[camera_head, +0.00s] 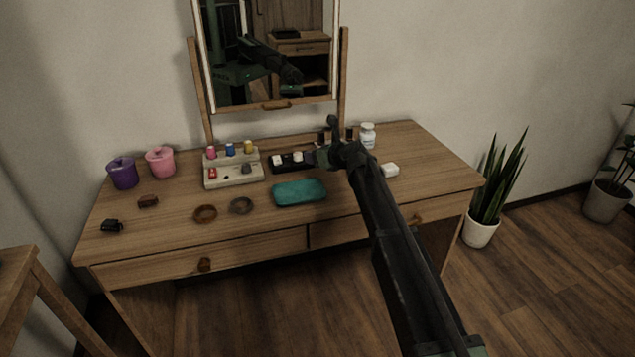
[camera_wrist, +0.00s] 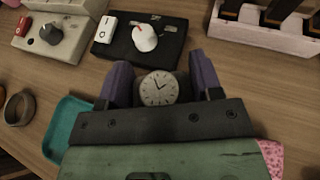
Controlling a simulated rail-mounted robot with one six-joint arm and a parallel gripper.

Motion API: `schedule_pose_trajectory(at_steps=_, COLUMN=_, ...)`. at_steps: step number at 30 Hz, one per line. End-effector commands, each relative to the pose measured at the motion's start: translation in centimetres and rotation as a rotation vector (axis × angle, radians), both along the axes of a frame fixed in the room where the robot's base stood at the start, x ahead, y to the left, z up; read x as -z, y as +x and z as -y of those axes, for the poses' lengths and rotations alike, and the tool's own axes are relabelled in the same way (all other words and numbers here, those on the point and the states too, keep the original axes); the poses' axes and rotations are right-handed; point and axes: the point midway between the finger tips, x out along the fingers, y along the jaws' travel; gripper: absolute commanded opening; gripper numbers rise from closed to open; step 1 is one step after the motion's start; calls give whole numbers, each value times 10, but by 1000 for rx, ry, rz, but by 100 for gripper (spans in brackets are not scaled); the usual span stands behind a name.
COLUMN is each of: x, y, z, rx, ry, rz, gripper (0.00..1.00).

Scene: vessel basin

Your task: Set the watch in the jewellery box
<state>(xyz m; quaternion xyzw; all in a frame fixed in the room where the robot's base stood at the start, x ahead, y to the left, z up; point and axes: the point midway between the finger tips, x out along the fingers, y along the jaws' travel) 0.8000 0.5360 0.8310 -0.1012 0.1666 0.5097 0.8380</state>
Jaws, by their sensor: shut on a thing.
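My gripper (camera_wrist: 160,76) is shut on the watch (camera_wrist: 158,89), whose round pale dial faces the wrist camera between the two purple fingers. In the head view my gripper (camera_head: 322,156) is over the back middle of the dressing table, and the watch cannot be made out there. A pale rack (camera_wrist: 240,32) with dark and brown upright pieces stands at the upper right. I cannot tell which container is the jewellery box.
A teal tray (camera_head: 300,192) lies in front of my gripper. Purple (camera_head: 122,174) and pink (camera_head: 160,162) pots stand far left. A mirror (camera_head: 268,60) rises behind.

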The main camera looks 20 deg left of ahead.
Motion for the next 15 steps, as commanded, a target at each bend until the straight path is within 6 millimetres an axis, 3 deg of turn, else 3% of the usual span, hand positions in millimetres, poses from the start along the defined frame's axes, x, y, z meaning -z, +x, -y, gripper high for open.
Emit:
schedule_pose_trajectory(at_steps=3, x=5, y=0, z=0, rx=0, ry=0, rz=0, gripper=34)
schedule_pose_trajectory(at_steps=9, x=45, y=0, z=0, rx=0, ry=0, rz=0, gripper=34)
schedule_pose_trajectory(at_steps=15, x=39, y=0, z=0, rx=0, ry=0, rz=0, gripper=35)
